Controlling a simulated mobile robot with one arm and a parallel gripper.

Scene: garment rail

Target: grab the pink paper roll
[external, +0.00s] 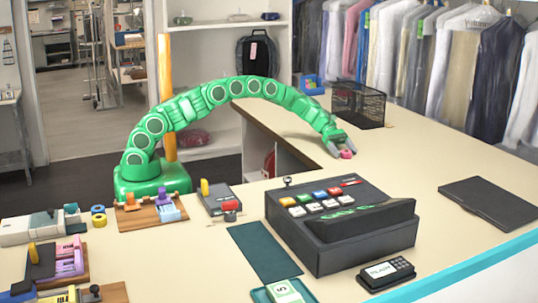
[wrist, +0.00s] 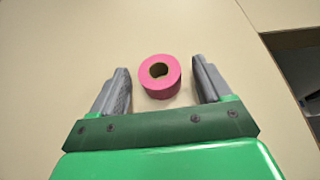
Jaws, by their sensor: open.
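The pink paper roll (wrist: 147,86) stands on end on the cream counter, its hollow core facing up in the wrist view. In the external view the roll (external: 347,154) is at the tip of my green arm, on the counter beyond the cash register. My gripper (wrist: 160,80) is open, with one grey finger on each side of the roll. A gap shows between the roll and each finger. In the external view my gripper (external: 341,146) is small and partly overlaps the roll.
A black mesh basket (external: 358,106) stands on the counter behind my gripper. The dark cash register (external: 340,225) is in front, with a flat black pad (external: 490,203) to its right. The counter edge runs close by at the right in the wrist view.

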